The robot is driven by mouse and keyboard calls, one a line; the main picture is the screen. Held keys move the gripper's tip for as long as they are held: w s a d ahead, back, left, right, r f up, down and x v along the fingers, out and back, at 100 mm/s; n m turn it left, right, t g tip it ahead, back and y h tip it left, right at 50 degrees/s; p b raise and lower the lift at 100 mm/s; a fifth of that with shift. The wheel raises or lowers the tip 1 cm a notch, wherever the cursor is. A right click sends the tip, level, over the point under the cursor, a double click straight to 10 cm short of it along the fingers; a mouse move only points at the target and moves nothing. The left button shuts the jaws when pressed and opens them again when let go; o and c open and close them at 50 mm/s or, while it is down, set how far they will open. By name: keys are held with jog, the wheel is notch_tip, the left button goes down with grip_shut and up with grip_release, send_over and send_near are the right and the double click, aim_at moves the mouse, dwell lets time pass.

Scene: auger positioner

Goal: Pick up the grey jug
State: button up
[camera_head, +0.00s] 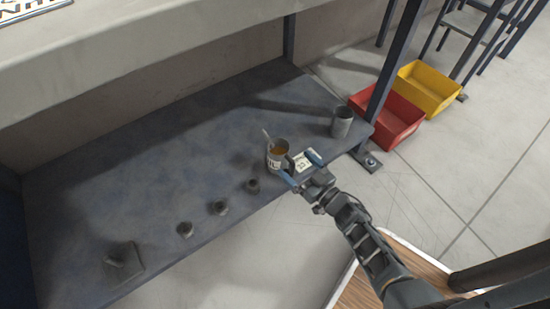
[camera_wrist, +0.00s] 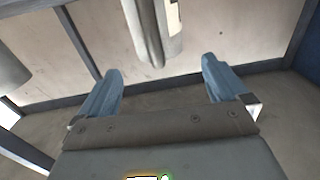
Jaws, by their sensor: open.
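The grey jug (camera_head: 273,160) stands upright near the front edge of the low shelf, with white lettering on its side, orange-brown contents and a thin stick or spoon rising from it. Its handle is on the side toward my gripper (camera_head: 296,162). My gripper is open and empty, with its two blue fingers pointing at the jug from the front right. In the wrist view, the jug (camera_wrist: 152,38) shows at the top, between and beyond the fingers, its handle facing the camera. Part of the jug is cut off there. I see no finger touching it.
A plain grey cup (camera_head: 342,123) stands at the shelf's right end. A worktop (camera_head: 130,70) overhangs the shelf. Red (camera_head: 388,118) and yellow (camera_head: 430,88) bins stand on the floor.

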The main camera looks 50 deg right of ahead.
aim_at(284, 152)
jog(key=b+x, duration=0.2)
jog(key=x, duration=0.4)
jog(key=shift+w+d, duration=0.15)
jog(key=shift+w, duration=0.1)
jog(key=shift+c, duration=0.2)
jog(key=c, duration=1.8)
jog(key=shift+o, duration=0.2)
jog(key=shift+r, duration=0.1)
jog(key=shift+r, duration=0.45)
notch_tip(284, 152, up, 4)
jog(key=p, duration=0.3)
jog(key=shift+f, duration=0.15)
jog(key=s+d+r+p, duration=0.5)
jog(key=s+r, duration=0.1)
jog(key=s, duration=0.4)
jog(key=shift+s+p, duration=0.2)
jog(key=shift+p, duration=0.1)
